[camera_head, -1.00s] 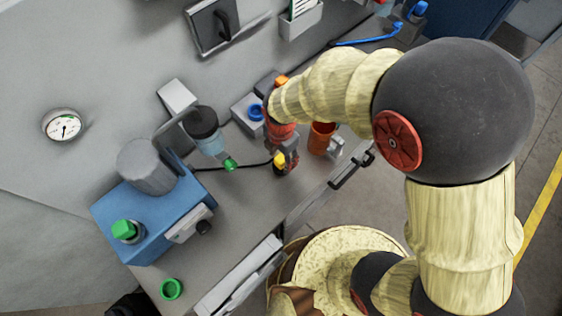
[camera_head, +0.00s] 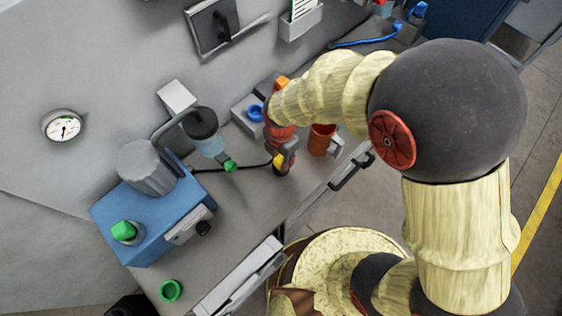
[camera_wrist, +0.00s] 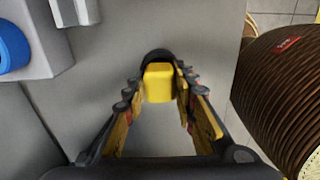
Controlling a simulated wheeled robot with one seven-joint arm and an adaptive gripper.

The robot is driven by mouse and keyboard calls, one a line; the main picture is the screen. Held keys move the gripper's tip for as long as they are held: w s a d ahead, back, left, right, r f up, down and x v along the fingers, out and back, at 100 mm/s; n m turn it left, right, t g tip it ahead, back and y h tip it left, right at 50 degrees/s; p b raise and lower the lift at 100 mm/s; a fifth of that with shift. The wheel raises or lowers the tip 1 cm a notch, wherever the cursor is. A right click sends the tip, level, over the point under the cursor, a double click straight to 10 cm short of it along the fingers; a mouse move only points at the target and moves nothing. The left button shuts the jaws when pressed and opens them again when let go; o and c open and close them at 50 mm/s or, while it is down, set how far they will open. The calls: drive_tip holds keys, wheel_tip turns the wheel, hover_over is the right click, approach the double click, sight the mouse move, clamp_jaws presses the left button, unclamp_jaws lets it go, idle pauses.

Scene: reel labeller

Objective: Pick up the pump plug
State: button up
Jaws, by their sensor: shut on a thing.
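The pump plug is a small yellow block (camera_wrist: 158,82) with a black end, between my fingertips in the wrist view. It also shows as a small yellow patch in the head view (camera_head: 279,160), at the end of a black cord (camera_head: 250,166). My gripper (camera_wrist: 160,88) is shut on the plug, with a finger on each side. In the head view my gripper (camera_head: 284,160) points down at the bench and partly hides the plug. I cannot tell whether the plug touches the bench. The blue pump (camera_head: 150,215) with its grey motor stands at the left.
An orange-red cup (camera_head: 322,138) stands close to the right of my gripper. A grey block with a blue ring (camera_head: 255,113) is behind it. A green ring (camera_head: 171,290) lies near the front bench edge.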

sight(281, 159)
clamp_jaws()
drive_tip(key=shift+r, duration=0.6)
wheel_tip(281, 159, up, 2)
drive_tip(key=shift+r+p, duration=0.25)
drive_tip(key=shift+p, duration=0.2)
drive_tip(key=s+r+p, duration=0.1)
drive_tip(key=s+r, duration=0.3)
drive_tip(key=s, duration=0.3)
drive_tip(key=s+d+r+p, duration=0.1)
drive_tip(key=s+r, duration=0.4)
drive_tip(key=s, duration=0.2)
drive_tip(key=shift+r, duration=0.15)
drive_tip(key=shift+d, duration=0.1)
